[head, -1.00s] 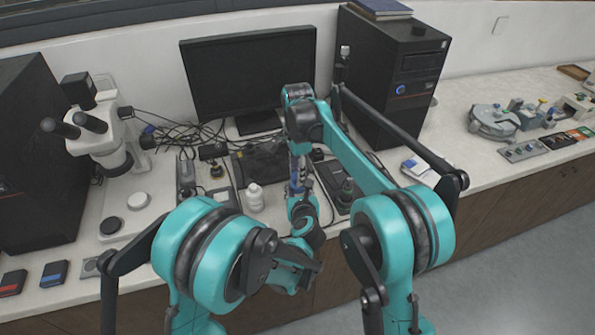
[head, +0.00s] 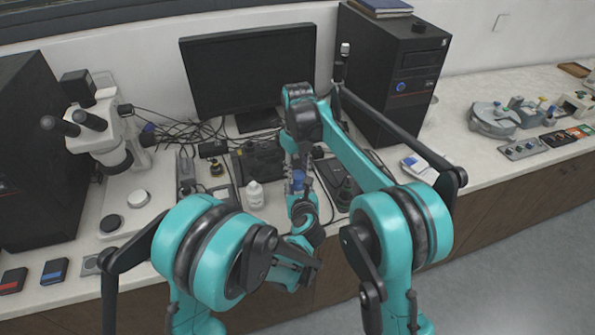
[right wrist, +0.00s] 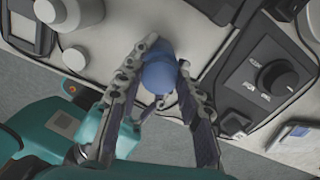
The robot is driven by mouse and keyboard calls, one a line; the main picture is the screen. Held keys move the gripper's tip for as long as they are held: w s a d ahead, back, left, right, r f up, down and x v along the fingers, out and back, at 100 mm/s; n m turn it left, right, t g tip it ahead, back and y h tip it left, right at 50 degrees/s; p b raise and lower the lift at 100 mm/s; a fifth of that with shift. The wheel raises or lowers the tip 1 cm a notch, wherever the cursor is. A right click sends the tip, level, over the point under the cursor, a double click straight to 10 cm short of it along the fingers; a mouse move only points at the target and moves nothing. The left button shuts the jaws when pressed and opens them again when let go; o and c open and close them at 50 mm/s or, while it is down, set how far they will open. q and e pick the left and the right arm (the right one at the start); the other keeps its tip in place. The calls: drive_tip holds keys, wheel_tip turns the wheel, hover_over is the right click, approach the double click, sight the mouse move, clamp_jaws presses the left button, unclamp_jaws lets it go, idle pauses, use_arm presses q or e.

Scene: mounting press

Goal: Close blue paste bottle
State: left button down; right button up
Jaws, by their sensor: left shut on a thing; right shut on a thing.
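A small blue item (head: 298,180), apparently the blue paste bottle or its cap, is between my two grippers in front of the monitor. In the right wrist view the rounded blue item (right wrist: 158,74) sits between the fingertips of my right gripper (right wrist: 166,66), which is shut on it. My right gripper (head: 297,167) reaches down from above in the head view. My left gripper (head: 299,194) comes up from below and is shut on the lower part, apparently the bottle. The fingers hide most of it, and I cannot tell whether cap and bottle touch.
A white bottle (head: 254,194) stands just left of the grippers. A microscope (head: 100,135) stands at left, a monitor (head: 250,75) behind, and a dark device with a knob (right wrist: 270,80) close to the right. Loose cables lie behind.

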drive_tip(key=shift+m, duration=0.8)
drive_tip(key=o, duration=0.7)
drive_tip(key=shift+o, duration=0.2)
drive_tip(key=shift+r, duration=0.1)
drive_tip(key=shift+r, duration=2.2)
drive_tip(key=shift+c, duration=0.4)
